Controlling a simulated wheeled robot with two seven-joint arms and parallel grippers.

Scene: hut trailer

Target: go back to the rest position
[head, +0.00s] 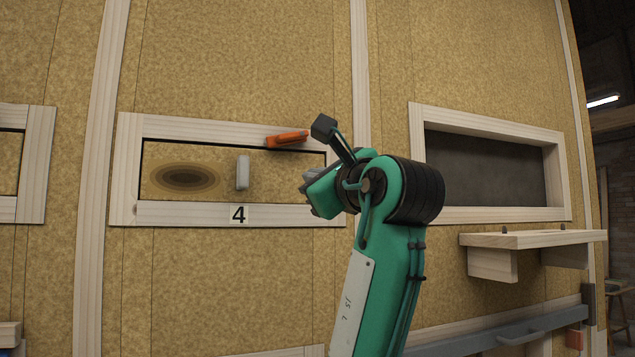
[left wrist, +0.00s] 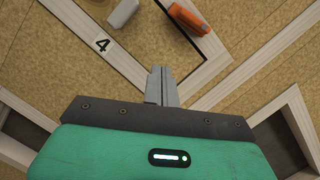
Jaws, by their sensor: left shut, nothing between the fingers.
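My left gripper (head: 308,190) is raised in front of the right end of the framed panel marked 4 (head: 239,215). In the left wrist view its two grey fingers (left wrist: 161,86) are together with nothing between them. The panel (head: 205,175) has a dark oval knot, a white upright handle (head: 242,173) and an orange latch (head: 287,140) on its top frame edge. The handle and the latch also show in the left wrist view, apart from my fingers. My right gripper is not in view.
To the right is a framed dark opening (head: 490,170). Below it a wooden shelf (head: 535,239) juts out from the wall. A grey rail (head: 500,335) runs low on the wall. Part of another framed panel (head: 38,165) stands at the far left.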

